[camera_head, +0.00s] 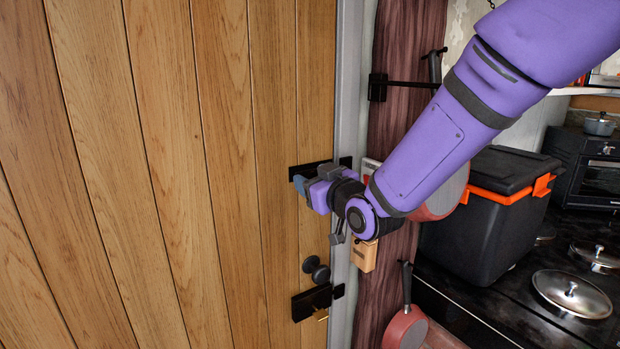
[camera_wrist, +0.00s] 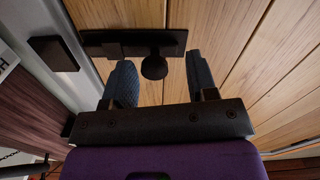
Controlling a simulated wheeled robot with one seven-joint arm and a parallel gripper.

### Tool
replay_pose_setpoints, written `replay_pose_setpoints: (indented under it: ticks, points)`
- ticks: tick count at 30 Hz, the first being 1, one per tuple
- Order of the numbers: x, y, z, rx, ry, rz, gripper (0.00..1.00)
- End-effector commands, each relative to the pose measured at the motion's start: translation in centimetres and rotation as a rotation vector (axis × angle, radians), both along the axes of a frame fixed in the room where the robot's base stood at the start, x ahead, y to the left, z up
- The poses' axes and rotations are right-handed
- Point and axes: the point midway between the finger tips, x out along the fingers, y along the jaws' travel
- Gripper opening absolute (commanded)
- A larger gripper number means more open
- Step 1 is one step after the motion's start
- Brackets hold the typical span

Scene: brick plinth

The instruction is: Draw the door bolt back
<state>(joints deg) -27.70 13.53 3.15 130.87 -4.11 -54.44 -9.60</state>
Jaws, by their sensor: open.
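The door bolt is a black plate (camera_wrist: 115,43) with a round dark knob (camera_wrist: 154,67), fixed to the wooden door (camera_head: 170,150). In the head view the bolt's black plate (camera_head: 325,163) shows only partly behind my gripper (camera_head: 301,182). In the wrist view my gripper (camera_wrist: 159,60) is open, with one blue-grey finger on each side of the knob. A gap shows between the knob and each finger, so it is not clasped. A separate black keeper (camera_wrist: 53,53) sits on the frame beside the plate.
Below are a dark round door knob (camera_head: 316,268) and a black lock plate (camera_head: 309,304) with a brass piece. To the right, pans hang on the dark wooden post (camera_head: 398,130), and a black cooler box (camera_head: 480,225) stands on the counter.

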Motion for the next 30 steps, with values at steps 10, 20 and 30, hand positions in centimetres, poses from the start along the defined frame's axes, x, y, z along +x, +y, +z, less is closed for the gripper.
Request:
replay_pose_setpoints:
  ticks: [10,20,30]
  points:
    - [-5.4,-3.6,0.0,-0.001,0.001,0.000,0.53]
    - [-7.8,-5.2,0.0,-0.001,0.001,0.002,0.53]
    - [-7.8,-5.3,0.0,-0.002,0.003,-0.001,0.53]
